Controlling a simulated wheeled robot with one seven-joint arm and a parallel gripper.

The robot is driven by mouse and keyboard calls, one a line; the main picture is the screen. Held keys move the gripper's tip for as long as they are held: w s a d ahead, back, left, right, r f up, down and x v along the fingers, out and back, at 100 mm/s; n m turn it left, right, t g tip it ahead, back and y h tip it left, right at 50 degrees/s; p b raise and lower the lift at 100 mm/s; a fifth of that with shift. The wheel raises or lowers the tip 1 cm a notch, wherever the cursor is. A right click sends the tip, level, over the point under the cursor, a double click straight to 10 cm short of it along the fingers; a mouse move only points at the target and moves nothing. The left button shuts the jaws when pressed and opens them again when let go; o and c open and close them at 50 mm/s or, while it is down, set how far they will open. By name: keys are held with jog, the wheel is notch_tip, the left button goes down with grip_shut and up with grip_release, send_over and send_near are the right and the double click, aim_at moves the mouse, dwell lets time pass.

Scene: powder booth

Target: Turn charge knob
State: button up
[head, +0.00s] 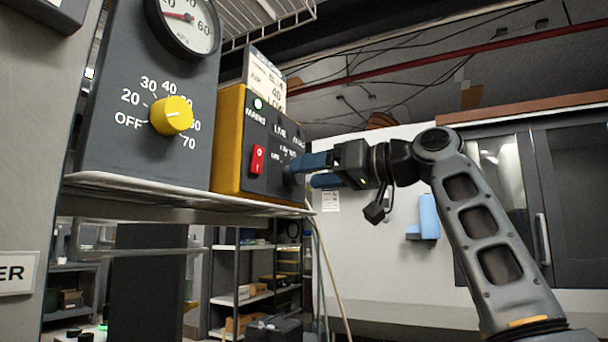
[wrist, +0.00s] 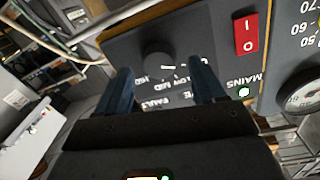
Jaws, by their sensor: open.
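The yellow-sided box (head: 228,140) with a dark front panel carries lamp labels, a red switch and a small dark knob (head: 290,172), mostly hidden by my gripper in the head view. In the wrist view the round dark knob (wrist: 157,64) shows upside down, with a white mark pointing right. Small scale words sit around it, partly covered. My gripper (head: 307,170) is open at the panel. In the wrist view its blue fingers (wrist: 161,66) stand either side of the knob, with gaps on both sides. I cannot tell how deep they reach around it.
Left of the box is a grey panel with a yellow knob (head: 171,116) and a dial gauge (head: 186,22). The red switch (head: 258,160) and a lit mains lamp (head: 257,103) are close by. Both boxes stand on a metal shelf (head: 150,188); cables hang at its right end.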

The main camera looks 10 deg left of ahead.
aim_at(294, 176)
jog(key=shift+x, duration=1.35)
jog(key=shift+c, duration=0.4)
jog(key=c, duration=1)
